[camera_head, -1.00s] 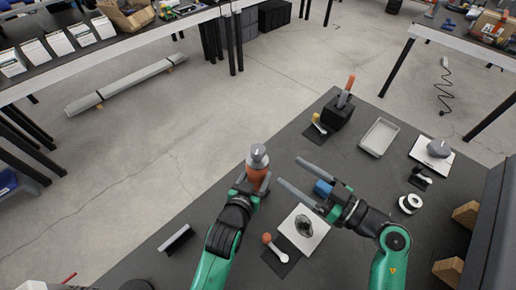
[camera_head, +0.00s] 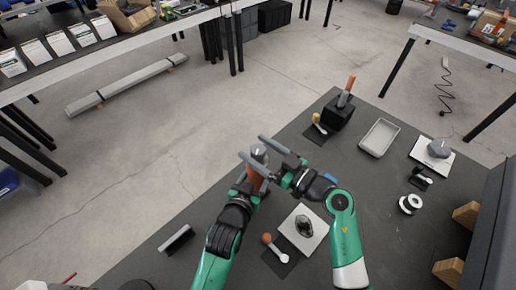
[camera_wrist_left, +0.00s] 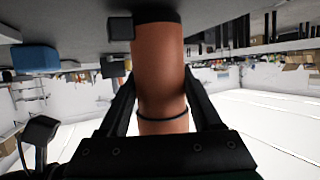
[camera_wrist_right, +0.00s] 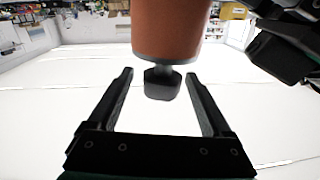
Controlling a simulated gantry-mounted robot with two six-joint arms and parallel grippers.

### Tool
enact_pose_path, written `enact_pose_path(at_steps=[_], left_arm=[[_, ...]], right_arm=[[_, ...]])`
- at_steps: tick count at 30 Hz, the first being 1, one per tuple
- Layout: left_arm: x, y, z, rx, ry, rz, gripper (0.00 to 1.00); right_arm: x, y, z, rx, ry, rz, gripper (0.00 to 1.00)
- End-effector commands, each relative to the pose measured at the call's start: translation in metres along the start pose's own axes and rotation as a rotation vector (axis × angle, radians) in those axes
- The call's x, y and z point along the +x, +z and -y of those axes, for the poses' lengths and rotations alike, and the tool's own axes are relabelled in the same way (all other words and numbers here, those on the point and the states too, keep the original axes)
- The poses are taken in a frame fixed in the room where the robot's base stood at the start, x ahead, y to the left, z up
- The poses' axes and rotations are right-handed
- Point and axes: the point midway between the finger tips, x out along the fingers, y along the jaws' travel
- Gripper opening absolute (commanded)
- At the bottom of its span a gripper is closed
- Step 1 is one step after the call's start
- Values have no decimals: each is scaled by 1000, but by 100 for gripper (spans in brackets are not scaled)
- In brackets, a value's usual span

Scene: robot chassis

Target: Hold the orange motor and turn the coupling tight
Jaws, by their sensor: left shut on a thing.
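The orange motor (camera_head: 255,183) stands upright above the table, and my left gripper (camera_head: 252,188) is shut around it. In the left wrist view the motor (camera_wrist_left: 158,62) sits between both fingers (camera_wrist_left: 160,108). The grey coupling (camera_head: 260,153) is at the motor's top end. My right gripper (camera_head: 251,146) is open, with its long fingers on either side of the coupling. In the right wrist view the dark coupling (camera_wrist_right: 162,84) lies between the finger tips (camera_wrist_right: 160,78), with a gap on both sides. The motor (camera_wrist_right: 170,28) shows beyond it.
A white plate with a dark part (camera_head: 305,226) and an orange-tipped tool (camera_head: 272,243) lie near my arms. A black holder (camera_head: 338,113), grey tray (camera_head: 379,138), second plate (camera_head: 432,156) and white ring (camera_head: 410,204) stand to the right.

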Motion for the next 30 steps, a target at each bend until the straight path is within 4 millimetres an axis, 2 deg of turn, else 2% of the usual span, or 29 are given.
enact_pose_path(at_steps=[1,2,14,20,30], left_arm=[[0,6,0,0,0,13,0],[0,6,0,0,0,13,0],[0,6,0,0,0,13,0],[0,6,0,0,0,12,0],[0,6,0,0,0,12,0]], right_arm=[[0,0,0,0,0,0,77],[0,0,0,0,0,0,71],[-1,1,-1,0,3,0,0],[0,3,0,-3,44,8,0],[0,4,0,-7,304,9,0]])
